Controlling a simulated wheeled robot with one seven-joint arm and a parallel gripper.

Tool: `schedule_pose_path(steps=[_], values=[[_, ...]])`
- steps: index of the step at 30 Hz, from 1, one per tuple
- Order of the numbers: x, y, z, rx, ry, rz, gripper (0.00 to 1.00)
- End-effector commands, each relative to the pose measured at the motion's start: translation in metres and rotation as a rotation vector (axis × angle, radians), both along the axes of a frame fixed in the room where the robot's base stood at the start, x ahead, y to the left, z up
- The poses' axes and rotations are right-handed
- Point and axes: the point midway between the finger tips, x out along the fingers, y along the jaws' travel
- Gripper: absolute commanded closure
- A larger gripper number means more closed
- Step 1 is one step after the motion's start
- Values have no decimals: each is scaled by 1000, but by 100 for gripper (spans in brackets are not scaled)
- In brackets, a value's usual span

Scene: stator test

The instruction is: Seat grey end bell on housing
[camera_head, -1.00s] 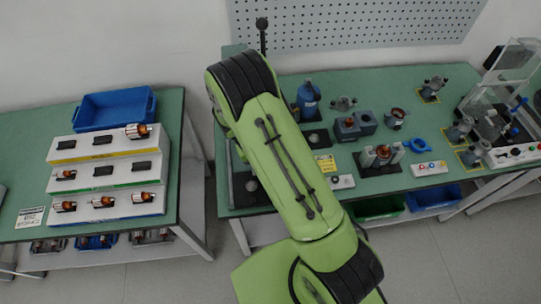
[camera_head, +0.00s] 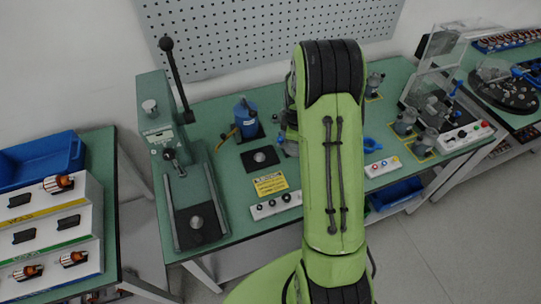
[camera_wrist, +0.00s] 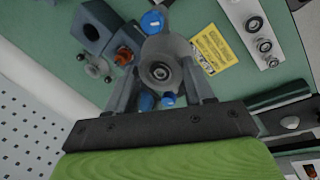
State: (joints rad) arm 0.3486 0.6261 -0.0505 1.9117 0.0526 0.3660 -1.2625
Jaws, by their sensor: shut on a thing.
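In the wrist view my gripper (camera_wrist: 160,88) is shut on the grey end bell (camera_wrist: 178,50), a round grey part with a dark ringed bore in its middle. One finger stands on each side of it. Blue parts show past its upper and lower edges; I cannot tell what they belong to. To its upper left are a dark blue-grey block with a round opening (camera_wrist: 92,29) and a similar block with copper inside (camera_wrist: 127,42). I cannot tell which part is the housing.
A green lever press (camera_head: 168,150) stands at the left of the bench. A clear guard (camera_head: 436,62) and grey parts (camera_head: 405,121) stand right.

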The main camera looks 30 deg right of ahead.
Motion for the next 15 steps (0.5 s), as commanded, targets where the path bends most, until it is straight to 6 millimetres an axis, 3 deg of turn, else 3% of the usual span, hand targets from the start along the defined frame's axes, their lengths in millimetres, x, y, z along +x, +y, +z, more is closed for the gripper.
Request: schedule_pose_path(steps=[3,9,15], values=[[-11,-44,8,0,-2,163,86],[-39,-103,31,3,9,457,86],[-56,-125,43,6,17,599,86]])
